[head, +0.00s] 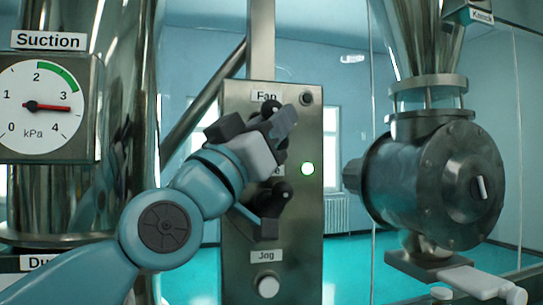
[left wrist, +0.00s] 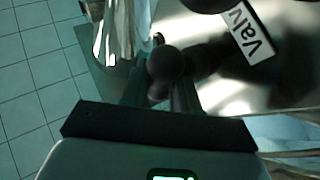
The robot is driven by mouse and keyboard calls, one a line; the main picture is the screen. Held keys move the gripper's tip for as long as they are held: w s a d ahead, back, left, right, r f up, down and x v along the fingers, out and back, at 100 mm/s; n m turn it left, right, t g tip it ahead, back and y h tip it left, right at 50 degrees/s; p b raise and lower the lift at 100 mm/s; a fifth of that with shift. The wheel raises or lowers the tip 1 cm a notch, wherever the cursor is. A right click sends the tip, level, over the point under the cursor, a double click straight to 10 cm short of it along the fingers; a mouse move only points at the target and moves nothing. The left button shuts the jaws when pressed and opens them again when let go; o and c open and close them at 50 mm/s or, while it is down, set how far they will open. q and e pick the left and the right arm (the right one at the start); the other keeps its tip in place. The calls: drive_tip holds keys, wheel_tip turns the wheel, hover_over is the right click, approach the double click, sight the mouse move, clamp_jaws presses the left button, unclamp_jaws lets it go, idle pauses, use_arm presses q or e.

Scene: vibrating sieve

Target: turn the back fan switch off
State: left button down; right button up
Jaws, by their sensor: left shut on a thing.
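A steel control panel (head: 237,115) carries a "Fan" label (head: 266,96) at its top. The fan switch, a lever with a black ball end (left wrist: 165,64), is between my left gripper's fingers in the left wrist view. In the head view my left gripper (head: 284,122) is just below the "Fan" label, shut on the lever and hiding most of it. The lamp (head: 307,97) beside the "Fan" label is dark. My right gripper is out of view.
A "Jog" button (head: 267,285) is lower. A suction gauge (head: 42,107) is left, a round steel housing (head: 440,185) right.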

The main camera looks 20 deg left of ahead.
use_arm(q)
drive_tip(key=shift+n+t+y+b, duration=1.4)
drive_tip(key=shift+n+t+y, duration=0.75)
drive_tip(key=shift+n, duration=0.65)
drive_tip(key=shift+n+y, duration=0.3)
drive_tip(key=shift+y, duration=0.05)
drive_tip(key=c, duration=1.3)
unclamp_jaws()
drive_tip(key=shift+o, duration=0.4)
drive_tip(key=shift+w+f, duration=0.1)
drive_tip(key=shift+w, duration=0.1)
drive_tip(key=b+v, duration=0.7)
drive_tip(key=v, duration=0.9)
drive_tip(key=shift+s, duration=0.15)
drive_tip(key=shift+f, duration=0.1)
